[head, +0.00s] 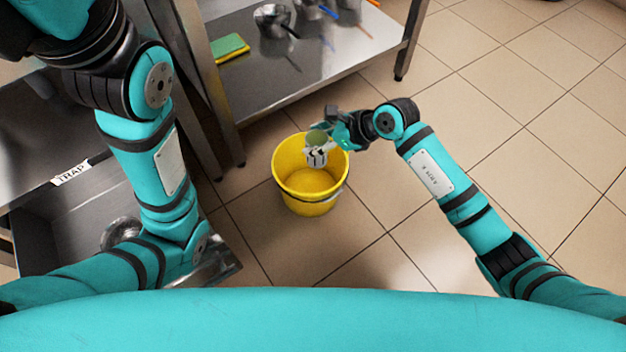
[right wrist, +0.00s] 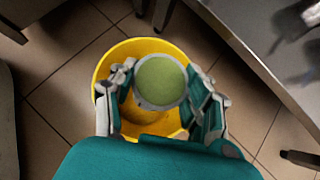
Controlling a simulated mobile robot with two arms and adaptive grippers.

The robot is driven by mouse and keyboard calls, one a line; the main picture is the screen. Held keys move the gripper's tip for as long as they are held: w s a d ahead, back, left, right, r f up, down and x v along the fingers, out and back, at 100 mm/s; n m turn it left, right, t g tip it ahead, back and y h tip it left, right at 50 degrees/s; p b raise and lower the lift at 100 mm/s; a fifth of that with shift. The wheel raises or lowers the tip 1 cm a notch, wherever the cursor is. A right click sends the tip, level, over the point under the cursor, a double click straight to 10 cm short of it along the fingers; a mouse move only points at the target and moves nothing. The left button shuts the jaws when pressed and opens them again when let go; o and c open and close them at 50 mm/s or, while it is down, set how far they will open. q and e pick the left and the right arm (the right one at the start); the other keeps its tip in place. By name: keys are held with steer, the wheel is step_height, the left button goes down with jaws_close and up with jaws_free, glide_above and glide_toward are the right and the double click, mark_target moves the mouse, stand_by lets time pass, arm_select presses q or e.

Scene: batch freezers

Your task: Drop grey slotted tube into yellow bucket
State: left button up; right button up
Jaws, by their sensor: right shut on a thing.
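The yellow bucket (head: 310,195) stands on the tiled floor in the middle of the head view, and its inside looks empty. My right gripper (head: 322,147) is over the bucket's far part and is shut on the grey slotted tube (head: 316,157). The tube has dark slots on its side and a green top face. In the right wrist view the tube (right wrist: 160,82) sits between the two fingers, with the yellow bucket (right wrist: 104,68) below it. My left arm shows at the left, but its gripper is not in view.
A steel table (head: 345,62) stands behind the bucket, with a green and yellow sponge (head: 231,48) and metal cups (head: 272,20) on it. A steel basin (head: 70,225) marked TRAP is at the left. The tiled floor at the right is clear.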

steer(key=o, duration=1.4)
steer(key=v, duration=1.2)
